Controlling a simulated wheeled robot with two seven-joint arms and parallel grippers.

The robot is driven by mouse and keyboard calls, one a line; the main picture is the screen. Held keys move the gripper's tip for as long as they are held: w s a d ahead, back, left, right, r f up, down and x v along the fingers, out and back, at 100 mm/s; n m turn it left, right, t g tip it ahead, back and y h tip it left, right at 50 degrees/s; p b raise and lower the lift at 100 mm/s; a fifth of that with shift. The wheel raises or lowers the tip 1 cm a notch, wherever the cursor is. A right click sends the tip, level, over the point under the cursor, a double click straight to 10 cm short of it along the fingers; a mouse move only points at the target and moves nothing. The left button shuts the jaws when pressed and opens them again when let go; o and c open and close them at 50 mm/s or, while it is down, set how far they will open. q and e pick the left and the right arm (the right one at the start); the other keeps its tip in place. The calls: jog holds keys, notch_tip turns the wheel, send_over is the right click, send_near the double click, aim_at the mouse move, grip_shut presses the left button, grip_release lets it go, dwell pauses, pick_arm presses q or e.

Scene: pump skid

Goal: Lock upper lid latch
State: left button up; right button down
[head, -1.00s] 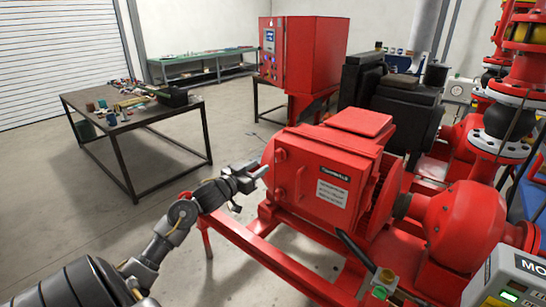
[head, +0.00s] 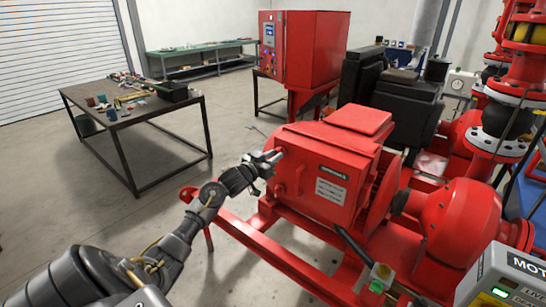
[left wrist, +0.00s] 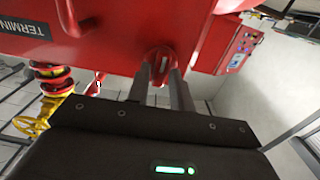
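The red terminal box (head: 325,165) stands on the pump skid, its labelled lid facing my left side. The upper lid latch (head: 279,153) is a small red knob on the lid's upper left edge; it shows in the left wrist view (left wrist: 160,60) between my fingers. My left gripper (head: 272,160) is at this latch, one finger on each side, and looks shut on it; the exact contact is hard to see. A second red latch (head: 279,188) sits lower on the lid edge, clear of the gripper. My right gripper is out of view.
A dark workbench (head: 137,125) with small parts stands at left. A red control cabinet (head: 305,50) stands behind. The red skid frame (head: 265,250) runs below my left arm. A grey control box (head: 505,280) is at lower right. Open floor lies left of the skid.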

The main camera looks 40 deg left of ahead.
pick_arm(q)
grip_shut()
jog(key=shift+m, duration=0.4)
jog(key=shift+d+f+m+b, duration=0.1)
jog(key=shift+f+m+b, duration=0.05)
jog(key=shift+m+b, duration=3.55)
jog(key=shift+d+f+m+b, duration=0.1)
jog(key=shift+m+b, duration=2.35)
jog(key=shift+m, duration=2.35)
jog(key=shift+o, duration=1.9)
grip_release()
